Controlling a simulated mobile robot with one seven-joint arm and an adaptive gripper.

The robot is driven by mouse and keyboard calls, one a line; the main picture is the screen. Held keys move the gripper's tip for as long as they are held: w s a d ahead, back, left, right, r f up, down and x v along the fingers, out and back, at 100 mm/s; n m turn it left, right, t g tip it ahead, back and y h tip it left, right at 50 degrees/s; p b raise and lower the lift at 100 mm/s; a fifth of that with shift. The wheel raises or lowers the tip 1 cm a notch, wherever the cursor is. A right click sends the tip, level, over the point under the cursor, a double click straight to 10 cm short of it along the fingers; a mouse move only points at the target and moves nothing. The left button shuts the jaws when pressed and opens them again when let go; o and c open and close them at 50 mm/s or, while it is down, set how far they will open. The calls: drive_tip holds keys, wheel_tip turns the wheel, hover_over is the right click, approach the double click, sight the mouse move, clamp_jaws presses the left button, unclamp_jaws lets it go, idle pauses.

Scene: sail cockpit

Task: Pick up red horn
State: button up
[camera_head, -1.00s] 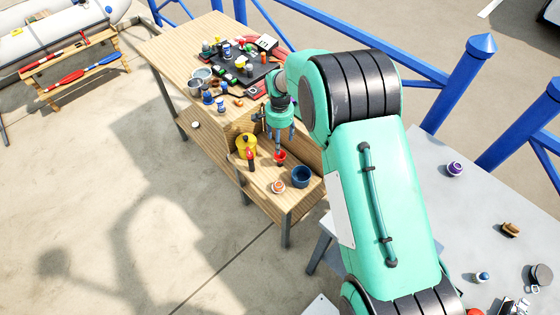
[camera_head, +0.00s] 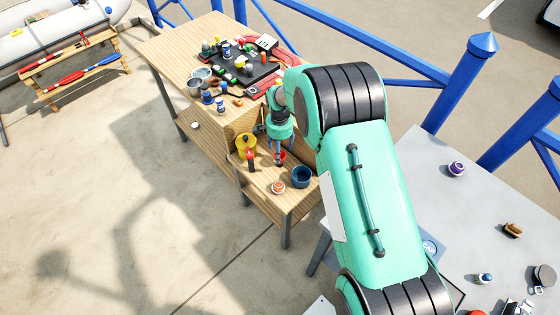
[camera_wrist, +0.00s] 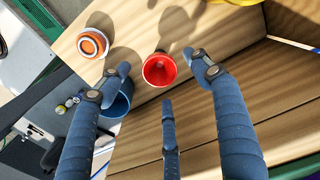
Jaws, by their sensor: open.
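The red horn (camera_wrist: 160,69) stands out in the wrist view, its round open mouth facing my camera, on the wooden lower shelf. In the head view the red horn (camera_head: 282,157) is partly hidden behind my fingers. My gripper (camera_wrist: 161,62) is open, with its blue-grey fingers spread. In the wrist view one finger lies on each side of the horn and a third is below it. In the head view my gripper (camera_head: 278,158) hangs over the horn. I see no finger clearly touching it.
A blue cup (camera_head: 301,176) and an orange-and-white round item (camera_head: 278,187) stand close to the horn. A yellow item (camera_head: 245,143) and a red-and-black item (camera_head: 250,160) are to its left. The raised wooden worktop (camera_head: 163,42) behind is crowded with small parts.

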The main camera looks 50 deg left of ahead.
drive_tip(key=shift+f+b, duration=0.55)
drive_tip(key=shift+f, duration=1.85)
drive_tip(key=c, duration=1.4)
drive_tip(key=shift+o, duration=0.2)
drive_tip(key=shift+r+p, duration=1)
drive_tip(key=shift+r, duration=4.05)
